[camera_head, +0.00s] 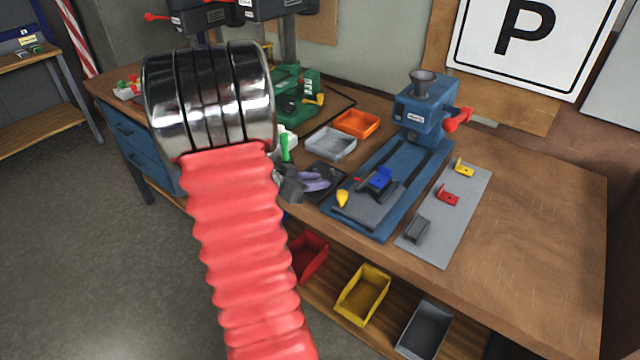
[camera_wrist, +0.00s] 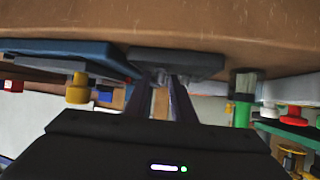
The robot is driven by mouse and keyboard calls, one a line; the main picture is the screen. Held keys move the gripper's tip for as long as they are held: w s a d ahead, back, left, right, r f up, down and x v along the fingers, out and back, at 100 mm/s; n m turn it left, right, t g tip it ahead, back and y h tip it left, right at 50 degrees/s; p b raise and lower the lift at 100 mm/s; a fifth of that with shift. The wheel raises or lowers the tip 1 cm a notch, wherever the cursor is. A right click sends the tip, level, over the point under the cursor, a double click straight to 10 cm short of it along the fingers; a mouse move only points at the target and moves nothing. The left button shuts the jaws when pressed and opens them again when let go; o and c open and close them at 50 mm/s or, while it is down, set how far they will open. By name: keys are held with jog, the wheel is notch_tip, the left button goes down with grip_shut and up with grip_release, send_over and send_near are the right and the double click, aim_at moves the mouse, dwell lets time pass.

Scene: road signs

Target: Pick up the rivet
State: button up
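A dark tray (camera_head: 338,190) sits on the workbench, and my gripper (camera_head: 316,183) with its purple fingers is at it. The wrist view is upside down, with the bench on top. There the dark tray (camera_wrist: 200,66) lies just beyond the tips of my gripper (camera_wrist: 163,86). The two fingers stand apart with a gap between them. Small silvery pieces, which look like rivets (camera_wrist: 160,77), show at the fingertips. I cannot tell whether a finger touches one. In the head view no rivet can be made out.
A blue press (camera_head: 420,110) on a long blue base stands right of the tray. Grey (camera_head: 331,143) and orange (camera_head: 357,123) bins sit behind.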

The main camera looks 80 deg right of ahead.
jog(key=shift+c, duration=0.3)
grip_shut()
dwell(0.4)
notch_tip(320, 180, up, 10)
dwell(0.6)
jog(key=shift+w, duration=0.1)
dwell(0.3)
